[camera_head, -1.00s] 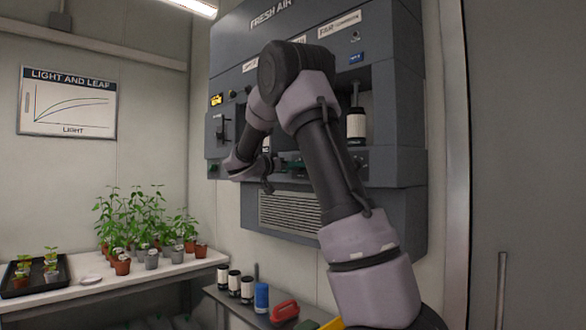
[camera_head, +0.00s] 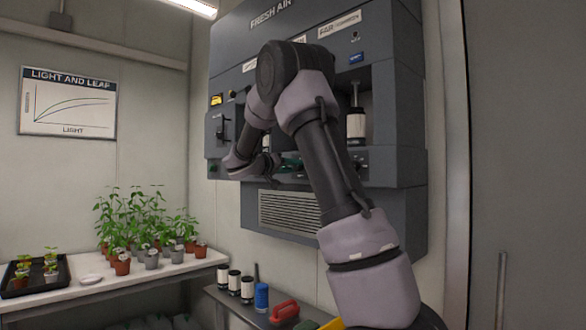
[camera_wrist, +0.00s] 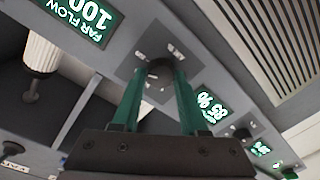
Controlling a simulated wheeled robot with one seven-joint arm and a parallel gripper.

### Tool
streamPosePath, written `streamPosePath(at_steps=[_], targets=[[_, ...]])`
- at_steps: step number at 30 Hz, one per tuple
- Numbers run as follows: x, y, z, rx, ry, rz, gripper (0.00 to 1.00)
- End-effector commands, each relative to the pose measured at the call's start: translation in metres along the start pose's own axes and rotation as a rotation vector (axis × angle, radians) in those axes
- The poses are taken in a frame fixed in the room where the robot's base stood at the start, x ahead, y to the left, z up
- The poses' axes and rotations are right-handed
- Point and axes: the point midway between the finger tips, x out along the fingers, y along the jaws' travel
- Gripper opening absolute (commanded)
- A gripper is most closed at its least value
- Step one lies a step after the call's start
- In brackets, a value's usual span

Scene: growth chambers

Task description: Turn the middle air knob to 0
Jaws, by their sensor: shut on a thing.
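A dark round knob (camera_wrist: 160,68) sits on a square plate on the grey panel in the wrist view. My gripper (camera_wrist: 160,80) has its two green fingers on either side of this knob and is shut on it. A lit percent display (camera_wrist: 211,104) is to the right of the knob, and a far flow display (camera_wrist: 80,15) reading 100 is to its left; both appear upside down. I cannot tell which display belongs to the held knob. In the head view my arm covers most of the knob row, and the fingers are hard to make out.
The fresh air unit (camera_head: 410,130) hangs on the wall, with a white-and-black canister (camera_head: 356,125) in its right bay. More knobs (camera_wrist: 241,131) and displays continue along the panel. Potted plants stand on a white bench (camera_head: 190,267); several bottles stand on a lower shelf.

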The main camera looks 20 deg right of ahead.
Motion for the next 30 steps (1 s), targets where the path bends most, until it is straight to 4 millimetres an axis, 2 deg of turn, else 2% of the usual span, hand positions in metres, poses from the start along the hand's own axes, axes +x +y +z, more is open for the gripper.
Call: streamPosePath(at_steps=[30], targets=[[-0.0009, -0.0026, -0.0007, -0.963, -0.052, -0.012, 0.0]])
